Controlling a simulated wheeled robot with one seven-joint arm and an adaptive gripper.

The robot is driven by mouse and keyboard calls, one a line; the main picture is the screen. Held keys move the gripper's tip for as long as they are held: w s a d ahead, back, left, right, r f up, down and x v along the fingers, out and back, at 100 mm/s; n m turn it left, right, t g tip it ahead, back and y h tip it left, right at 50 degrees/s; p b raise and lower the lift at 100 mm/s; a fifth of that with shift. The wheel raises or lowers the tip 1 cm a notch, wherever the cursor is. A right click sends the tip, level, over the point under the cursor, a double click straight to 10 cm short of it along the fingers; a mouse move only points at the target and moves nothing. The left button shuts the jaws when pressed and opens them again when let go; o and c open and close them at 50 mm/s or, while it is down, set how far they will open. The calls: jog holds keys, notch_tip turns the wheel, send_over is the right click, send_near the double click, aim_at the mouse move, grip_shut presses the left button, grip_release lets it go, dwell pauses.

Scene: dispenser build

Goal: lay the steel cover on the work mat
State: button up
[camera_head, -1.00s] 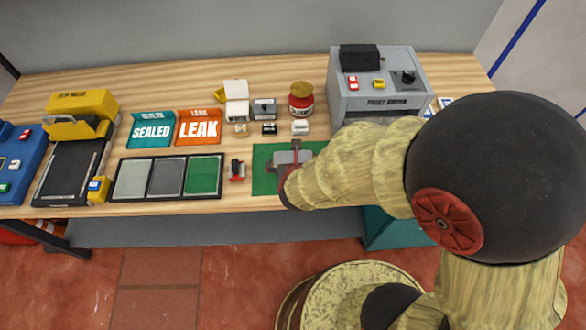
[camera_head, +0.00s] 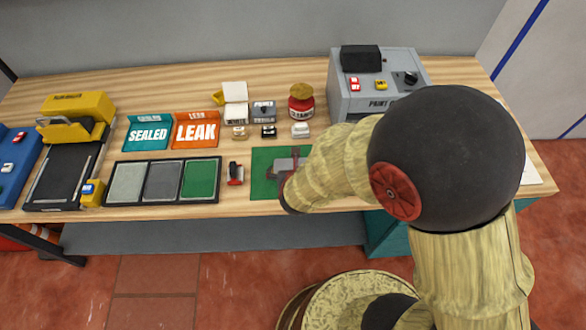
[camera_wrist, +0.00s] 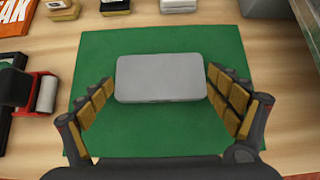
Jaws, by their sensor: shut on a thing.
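The steel cover (camera_wrist: 160,77) is a flat grey plate with rounded corners, in the middle of the wrist view. My gripper (camera_wrist: 160,84) is shut on it, one finger against each short side. The cover lies level over the green work mat (camera_wrist: 150,47), inside the mat's edges. I cannot tell whether its underside touches the mat. In the head view the mat (camera_head: 262,186) lies near the table's front edge, partly hidden by my arm. The cover (camera_head: 284,166) shows there in part, beside my dark gripper.
A small red-and-black tool (camera_head: 235,174) stands just left of the mat. A three-panel tray (camera_head: 163,181) lies further left. Small boxes (camera_head: 263,111) and a red jar (camera_head: 301,103) stand behind the mat. A grey machine (camera_head: 375,85) stands at the back right.

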jog(key=o, duration=1.4)
jog(key=shift+r+p, duration=0.3)
jog(key=shift+p, duration=0.05)
jog(key=p+v, duration=0.4)
jog(key=v, duration=0.7)
jog(key=d+r+m+g+h, duration=0.1)
jog(key=d+r+m+h, duration=0.4)
jog(key=d+r+m, duration=1.05)
jog(key=s+d+r+m+g+y, duration=0.1)
jog(key=s+d+r+m+g, duration=0.2)
jog(key=s+m, duration=0.65)
jog(key=s+a+r+m+y, duration=0.1)
jog(key=m, duration=0.2)
jog(key=a+r+m+y, duration=0.1)
jog(key=r+m+y, duration=0.1)
jog(key=m, duration=0.2)
jog(key=s+a+r+m+y, duration=0.1)
jog(key=a+r+m, duration=0.1)
jog(key=m, duration=0.1)
jog(key=shift+s+r+m+t+p, duration=0.15)
jog(key=shift+s+m+t+p, duration=0.15)
jog(key=shift+s, duration=0.05)
